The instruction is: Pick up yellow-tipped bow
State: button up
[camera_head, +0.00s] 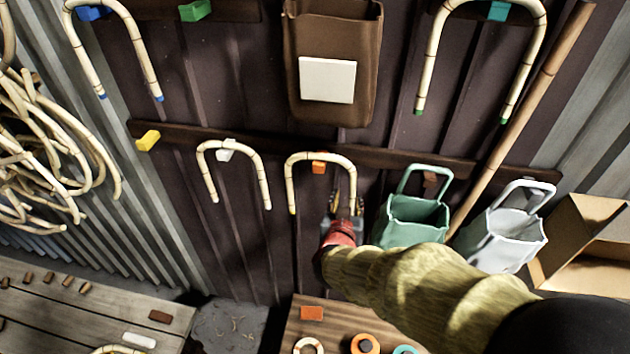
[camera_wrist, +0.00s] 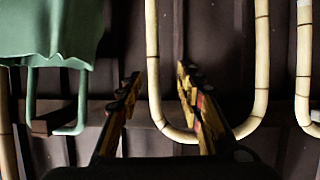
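A cane bow (camera_head: 320,157) hangs like an upside-down U from an orange peg (camera_head: 319,168) on the lower rail. The fingers stand apart from the cane. Another bow (camera_head: 233,148) hangs to the left on a white peg; its tip colour is unclear.
A yellow peg (camera_head: 148,140) is empty. Blue-tipped (camera_head: 120,25) and green-tipped (camera_head: 432,55) bows hang above. A green bucket (camera_head: 415,218), a white bucket (camera_head: 500,240) and a leaning pole (camera_head: 525,110) are on the right. A wooden table (camera_head: 300,325) stands below.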

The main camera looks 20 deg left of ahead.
aim_at(351, 197)
jog(key=x, duration=0.4)
jog(key=f+x, duration=0.1)
jog(key=x, duration=0.1)
jog(key=shift+w+d+f+b, duration=0.15)
jog(key=shift+w+d+b, duration=0.05)
jog(key=shift+d+b, duration=0.15)
jog(key=shift+c, duration=0.7)
jog(key=c, duration=0.7)
grip_shut()
